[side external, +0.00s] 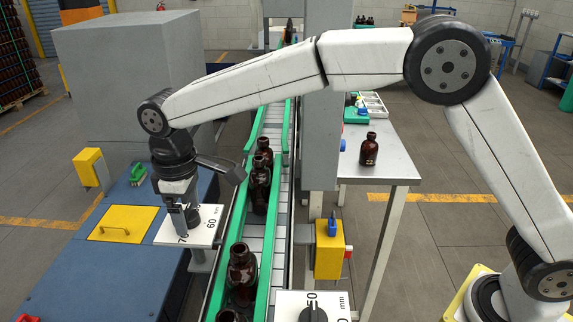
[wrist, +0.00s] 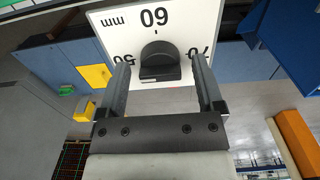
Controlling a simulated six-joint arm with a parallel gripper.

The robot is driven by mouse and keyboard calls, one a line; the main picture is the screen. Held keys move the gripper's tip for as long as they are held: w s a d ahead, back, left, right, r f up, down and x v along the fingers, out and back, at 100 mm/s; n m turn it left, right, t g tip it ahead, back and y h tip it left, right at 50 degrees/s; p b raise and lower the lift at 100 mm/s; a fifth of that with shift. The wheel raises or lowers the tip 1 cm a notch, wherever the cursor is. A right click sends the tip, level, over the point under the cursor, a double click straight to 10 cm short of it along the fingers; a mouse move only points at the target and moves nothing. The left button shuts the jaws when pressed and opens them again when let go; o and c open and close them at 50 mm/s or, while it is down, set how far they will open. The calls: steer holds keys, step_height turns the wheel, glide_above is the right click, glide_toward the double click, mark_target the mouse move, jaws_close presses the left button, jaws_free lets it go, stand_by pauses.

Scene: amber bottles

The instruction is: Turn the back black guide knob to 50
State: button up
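The back black guide knob (wrist: 158,58) sits on a white dial plate (wrist: 113,22) marked 50, 60, 70 and mm. The 60 is at the middle, with a small tick between it and the knob; the exact setting is hard to read. In the side view my gripper (side external: 184,222) points down at this plate (side external: 208,232), left of the conveyor, and mostly hides the knob. In the wrist view my gripper (wrist: 162,60) is open, its fingers to either side of the knob with a visible gap; I cannot tell whether the tips reach its height.
A conveyor with green rails (side external: 226,262) carries several amber bottles (side external: 243,268) right beside the plate. A second black knob (side external: 313,314) on a white plate is at the front. A blue cabinet (side external: 125,262) with a yellow hatch (side external: 123,222) and a grey block (side external: 125,75) stand left.

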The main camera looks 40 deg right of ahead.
mark_target(187, 210)
steer(key=shift+r, duration=0.1)
stand_by(0.3)
steer(key=shift+r, duration=3.8)
steer(key=d+f+m, duration=0.1)
steer(key=d, duration=0.2)
steer(key=d+f+m, duration=0.1)
steer(key=d+f, duration=0.1)
steer(key=d, duration=0.1)
steer(key=d+f, duration=0.1)
steer(key=d, duration=0.2)
steer(key=shift+s+d+f+m+t, duration=0.15)
steer(key=shift+d+m+t, duration=0.2)
steer(key=shift+m+t, duration=0.05)
steer(key=s+d+f, duration=0.1)
steer(key=d, duration=0.1)
steer(key=s+d+f+m, duration=0.1)
steer(key=d, duration=0.2)
steer(key=s+d+f+m, duration=0.1)
steer(key=d, duration=0.1)
steer(key=shift+d+f+t, duration=0.25)
steer(key=shift+f+t, duration=0.05)
steer(key=shift+f, duration=0.1)
steer(key=s+d+f+m, duration=0.2)
steer(key=s+d+f, duration=0.2)
steer(key=s, duration=0.3)
steer(key=s+d+f+m+t, duration=0.1)
steer(key=s+d+f+m, duration=0.1)
steer(key=s+d+f, duration=0.3)
steer(key=shift+s+d, duration=1.2)
steer(key=shift+s, duration=0.05)
